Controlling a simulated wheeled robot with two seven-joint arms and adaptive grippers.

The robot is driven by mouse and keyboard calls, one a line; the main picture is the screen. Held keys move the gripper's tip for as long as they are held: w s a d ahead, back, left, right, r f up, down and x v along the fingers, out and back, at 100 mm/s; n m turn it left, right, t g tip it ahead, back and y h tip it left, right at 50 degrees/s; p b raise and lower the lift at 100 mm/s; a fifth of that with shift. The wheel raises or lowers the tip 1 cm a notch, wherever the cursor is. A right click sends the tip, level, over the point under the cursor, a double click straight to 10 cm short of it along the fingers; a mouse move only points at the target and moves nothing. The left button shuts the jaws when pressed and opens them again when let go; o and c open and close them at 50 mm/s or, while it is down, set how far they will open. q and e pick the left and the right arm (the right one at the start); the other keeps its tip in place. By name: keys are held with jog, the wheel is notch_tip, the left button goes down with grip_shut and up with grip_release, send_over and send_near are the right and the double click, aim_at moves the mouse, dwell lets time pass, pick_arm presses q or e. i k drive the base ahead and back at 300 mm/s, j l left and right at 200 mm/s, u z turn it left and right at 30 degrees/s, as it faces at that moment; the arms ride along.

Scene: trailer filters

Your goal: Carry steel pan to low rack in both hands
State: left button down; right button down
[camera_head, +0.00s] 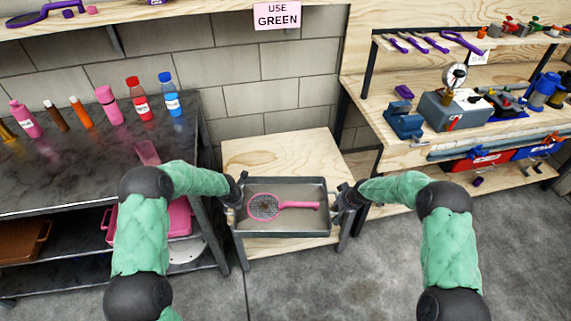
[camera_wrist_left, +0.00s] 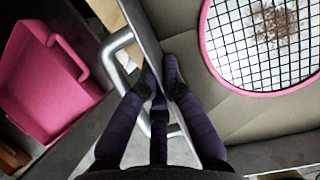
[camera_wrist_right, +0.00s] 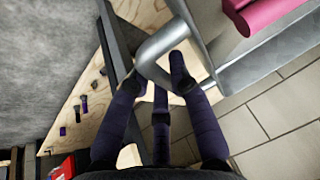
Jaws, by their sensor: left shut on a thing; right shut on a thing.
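The steel pan (camera_head: 290,184) is held level between my two grippers, over or at the front of the low wooden rack (camera_head: 262,150). A pink round strainer with a dark mesh (camera_head: 264,206) lies in the pan, its handle pointing right. My left gripper (camera_head: 237,200) is shut on the pan's left side; the left wrist view shows its fingers (camera_wrist_left: 160,92) at the wall by the handle. My right gripper (camera_head: 342,200) is shut on the pan's right handle, which shows in the right wrist view (camera_wrist_right: 158,45). I cannot tell if the pan touches the rack.
A dark bench (camera_head: 90,150) with several bottles stands left, a pink bin (camera_head: 180,215) on its lower shelf. A wooden workbench (camera_head: 385,145) with tools stands right. A "USE GREEN" sign (camera_head: 277,15) hangs above. The concrete floor in front is clear.

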aim_at(286, 167)
jog(key=i, duration=0.9)
